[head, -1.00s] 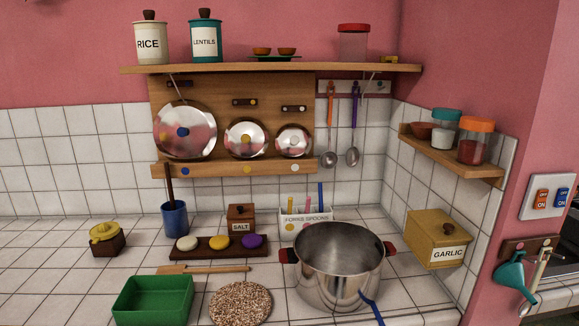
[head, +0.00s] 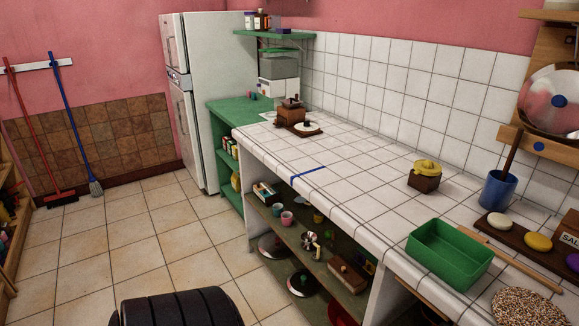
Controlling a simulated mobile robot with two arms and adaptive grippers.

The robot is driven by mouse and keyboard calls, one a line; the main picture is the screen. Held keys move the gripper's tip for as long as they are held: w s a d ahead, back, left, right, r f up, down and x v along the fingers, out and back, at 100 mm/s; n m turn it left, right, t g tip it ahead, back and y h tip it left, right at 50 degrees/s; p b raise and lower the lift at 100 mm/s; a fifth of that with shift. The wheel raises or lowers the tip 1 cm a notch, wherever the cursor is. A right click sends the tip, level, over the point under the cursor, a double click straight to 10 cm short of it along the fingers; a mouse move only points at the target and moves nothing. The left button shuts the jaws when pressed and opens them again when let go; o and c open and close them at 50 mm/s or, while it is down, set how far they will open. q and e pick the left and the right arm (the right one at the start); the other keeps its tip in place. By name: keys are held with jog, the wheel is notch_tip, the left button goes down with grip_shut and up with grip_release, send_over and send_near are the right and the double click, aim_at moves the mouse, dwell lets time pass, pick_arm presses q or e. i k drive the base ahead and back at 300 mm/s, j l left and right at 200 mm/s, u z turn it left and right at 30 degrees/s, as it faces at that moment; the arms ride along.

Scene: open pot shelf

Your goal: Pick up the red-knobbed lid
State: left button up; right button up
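Two round lid-like discs lie on the open lower shelf under the counter: one farther back (head: 271,249) and one nearer (head: 296,290). They are small and partly shaded, and I cannot tell for sure which has a red knob. A shiny lid with a blue knob (head: 540,88) hangs on the wooden rack at the right edge, partly cut off. Neither of my grippers is in view.
The tiled counter (head: 350,150) is mostly clear on its far part. The tiled floor (head: 150,235) is open at left, before the fridge (head: 203,90).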

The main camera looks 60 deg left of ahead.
aim_at(270, 245)
jog(key=u, duration=2.1)
jog(key=j+z, duration=0.1)
jog(key=z, duration=2.4)
jog(key=u, duration=2.45)
jog(key=i+j+z, duration=0.25)
jog(key=i+j, duration=0.8)
